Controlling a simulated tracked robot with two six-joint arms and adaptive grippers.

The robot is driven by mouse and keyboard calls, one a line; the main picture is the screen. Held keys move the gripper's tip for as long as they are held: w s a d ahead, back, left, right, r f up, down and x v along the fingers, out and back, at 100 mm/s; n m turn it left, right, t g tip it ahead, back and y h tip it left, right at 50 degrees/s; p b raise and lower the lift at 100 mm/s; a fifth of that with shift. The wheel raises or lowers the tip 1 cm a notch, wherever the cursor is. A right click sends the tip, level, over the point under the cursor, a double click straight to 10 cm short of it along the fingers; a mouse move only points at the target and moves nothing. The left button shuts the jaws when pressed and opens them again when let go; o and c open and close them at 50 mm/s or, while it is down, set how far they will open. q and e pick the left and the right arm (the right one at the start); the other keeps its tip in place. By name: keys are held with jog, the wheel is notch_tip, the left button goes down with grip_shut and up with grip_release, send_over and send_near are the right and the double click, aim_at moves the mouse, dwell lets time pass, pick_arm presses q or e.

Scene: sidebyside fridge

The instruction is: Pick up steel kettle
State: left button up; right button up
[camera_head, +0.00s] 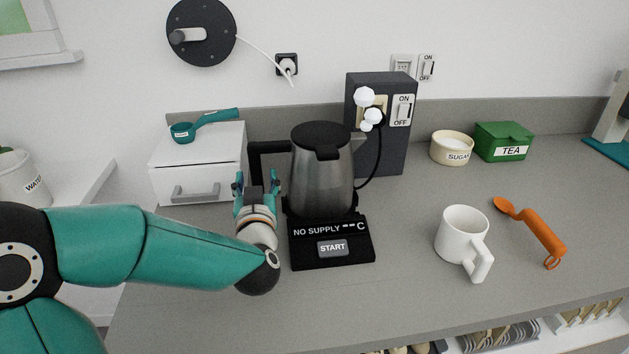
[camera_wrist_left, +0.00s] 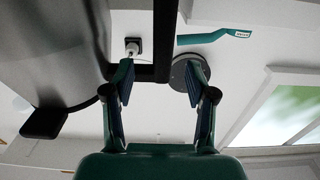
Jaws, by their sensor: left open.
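The steel kettle (camera_head: 320,180) has a black lid and a black handle (camera_head: 268,148) on its left side. It stands upright on a black base reading "NO SUPPLY" and "START" (camera_head: 331,247). My left gripper (camera_head: 257,181) is open just left of the kettle, close to its handle. In the left wrist view the black handle (camera_wrist_left: 165,45) lies ahead, between the open fingers (camera_wrist_left: 160,85) or just beyond them; contact cannot be told. The kettle body (camera_wrist_left: 55,50) fills the left of that view. My right gripper is not in view.
A white drawer box (camera_head: 198,160) with a teal scoop (camera_head: 205,124) stands behind my left gripper. A dark switch box (camera_head: 385,150) stands behind the kettle. A white mug (camera_head: 460,235), orange spoon (camera_head: 535,232), sugar bowl (camera_head: 451,150) and green tea box (camera_head: 503,143) are to the right.

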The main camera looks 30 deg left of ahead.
aim_at(255, 169)
pick_arm(q)
jog(key=shift+f+p+x, duration=0.2)
jog(key=shift+p+x, duration=0.1)
jog(key=shift+x, duration=1.4)
jog(key=shift+f+p+x, duration=0.15)
jog(key=shift+p+x, duration=0.15)
jog(key=shift+x, duration=1.4)
jog(key=shift+s+a, duration=0.15)
grip_shut()
jog(key=shift+r, duration=0.2)
